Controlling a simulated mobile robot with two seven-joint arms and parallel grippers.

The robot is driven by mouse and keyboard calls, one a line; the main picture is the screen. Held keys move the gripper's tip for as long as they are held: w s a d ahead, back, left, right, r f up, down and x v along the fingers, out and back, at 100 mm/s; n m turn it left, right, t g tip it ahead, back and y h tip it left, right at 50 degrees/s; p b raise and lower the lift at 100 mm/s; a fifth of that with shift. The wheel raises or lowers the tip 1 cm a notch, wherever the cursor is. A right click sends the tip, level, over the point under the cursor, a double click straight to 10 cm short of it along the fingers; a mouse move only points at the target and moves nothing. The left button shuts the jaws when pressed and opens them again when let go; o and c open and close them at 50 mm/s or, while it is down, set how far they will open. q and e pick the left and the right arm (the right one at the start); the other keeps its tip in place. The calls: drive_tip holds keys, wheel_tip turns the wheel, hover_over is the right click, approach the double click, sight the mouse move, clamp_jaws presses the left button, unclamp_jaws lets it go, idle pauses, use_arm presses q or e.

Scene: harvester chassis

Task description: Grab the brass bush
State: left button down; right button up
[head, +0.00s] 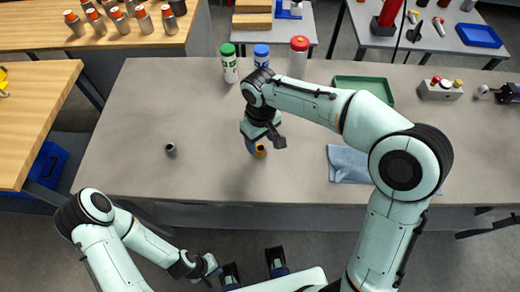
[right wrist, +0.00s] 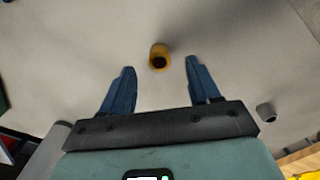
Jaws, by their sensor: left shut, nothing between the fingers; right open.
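The brass bush (head: 260,151) is a small yellow ring standing on the grey table, partly hidden by my right gripper in the head view. It also shows in the right wrist view (right wrist: 160,57), ahead of and between the two blue fingers. My right gripper (right wrist: 160,88) is open and empty, pointing down close to the bush; in the head view the right gripper (head: 254,146) is beside it. My left gripper (head: 208,266) is shut and empty, low in front of the table.
A small grey bush (head: 170,149) stands to the left on the table, and in the right wrist view (right wrist: 266,112). The table around the brass bush is clear.

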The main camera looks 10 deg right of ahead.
sight(260, 148)
drive_tip(key=f, duration=0.5)
drive_tip(key=shift+w+f, duration=0.15)
drive_tip(key=shift+w, duration=0.1)
clamp_jaws()
